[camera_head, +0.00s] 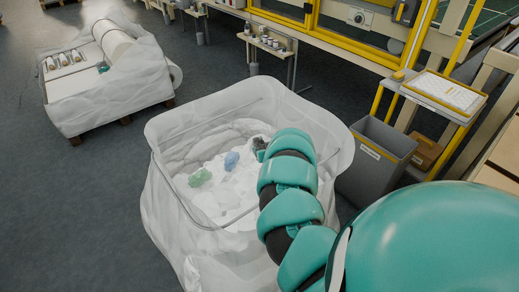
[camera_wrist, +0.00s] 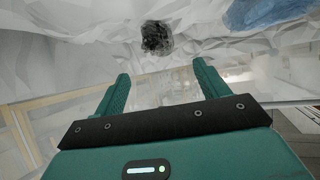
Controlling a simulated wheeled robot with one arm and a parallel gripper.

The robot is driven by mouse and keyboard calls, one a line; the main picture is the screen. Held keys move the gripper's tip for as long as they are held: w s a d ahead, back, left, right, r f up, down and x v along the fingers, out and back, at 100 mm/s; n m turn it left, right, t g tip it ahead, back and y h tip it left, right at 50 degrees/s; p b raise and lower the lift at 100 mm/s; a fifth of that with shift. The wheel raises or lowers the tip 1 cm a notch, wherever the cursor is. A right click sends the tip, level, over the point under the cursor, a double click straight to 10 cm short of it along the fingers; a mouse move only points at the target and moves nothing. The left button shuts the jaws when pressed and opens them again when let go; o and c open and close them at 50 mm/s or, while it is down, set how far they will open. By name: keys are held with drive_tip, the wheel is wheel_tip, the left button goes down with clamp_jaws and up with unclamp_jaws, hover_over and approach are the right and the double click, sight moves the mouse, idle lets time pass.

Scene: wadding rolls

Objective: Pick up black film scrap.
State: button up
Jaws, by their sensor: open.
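The black film scrap (camera_wrist: 157,37) is a small crumpled dark lump on white wadding, at the top middle of the wrist view. In the head view a dark bit (camera_head: 259,144) shows just left of my arm, partly hidden by it. My gripper (camera_wrist: 162,82) is open and empty, its two teal fingers wide apart. In the wrist view the scrap lies beyond the fingertips, between their lines and apart from them. My arm hides the gripper in the head view.
A white-lined bin (camera_head: 165,205) with a thin frame surrounds the wadding. A blue scrap (camera_head: 231,161) and a green scrap (camera_head: 199,177) lie inside. A grey waste bin (camera_head: 372,165) stands right of it. A wrapped pallet (camera_head: 75,112) stands at back left, with open floor between.

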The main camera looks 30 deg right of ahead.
drive_tip(key=shift+f+b+x, duration=0.2)
drive_tip(key=shift+b+x, duration=2.15)
drive_tip(key=shift+b, duration=0.45)
drive_tip(key=shift+w+b, duration=0.1)
drive_tip(key=shift+b, duration=0.2)
drive_tip(key=shift+w+d, duration=0.2)
drive_tip(key=shift+w, duration=0.05)
drive_tip(key=shift+w+d+f, duration=0.2)
drive_tip(key=shift+w+f, duration=0.15)
drive_tip(key=shift+w+d+f, duration=0.1)
drive_tip(key=shift+w+f, duration=0.15)
drive_tip(key=shift+w, duration=0.35)
drive_tip(key=shift+w+d+f+b, duration=0.15)
drive_tip(key=shift+w+f+b, duration=0.2)
drive_tip(key=shift+b, duration=0.45)
drive_tip(key=shift+w+d+f+b, duration=0.2)
drive_tip(key=shift+w+f+b, duration=0.25)
drive_tip(key=shift+b, duration=0.25)
drive_tip(key=shift+w+r+b, duration=0.15)
drive_tip(key=shift+w+b, duration=0.2)
drive_tip(key=shift+w, duration=0.15)
drive_tip(key=shift+c, duration=0.2)
